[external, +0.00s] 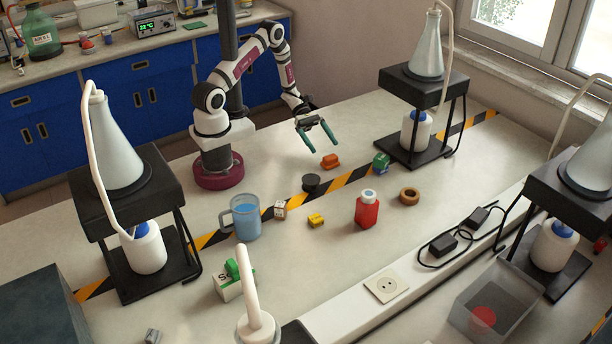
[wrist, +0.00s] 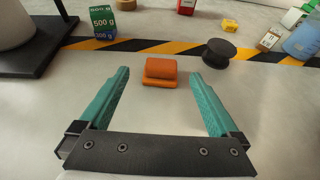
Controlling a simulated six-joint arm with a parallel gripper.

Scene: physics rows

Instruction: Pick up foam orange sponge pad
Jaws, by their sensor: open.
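The orange sponge pad (external: 330,161) lies on the grey table just beyond my fingertips, on the robot's side of the striped tape. In the wrist view the orange pad (wrist: 160,71) sits centred between and slightly ahead of my two green fingers, with a raised block on a flatter part. My gripper (external: 320,135) is open and empty above the table, with the pad below and to the right of it in the external view. The spread fingers of my gripper (wrist: 158,85) also show in the wrist view. Nothing hides the pad.
A black round weight (external: 311,183) and a green 500 g block (external: 381,161) stand near the pad. A black stand (external: 412,150) rises behind. A red bottle (external: 367,209), yellow block (external: 316,221) and wooden ring (external: 409,196) lie beyond the tape. The table around the pad is clear.

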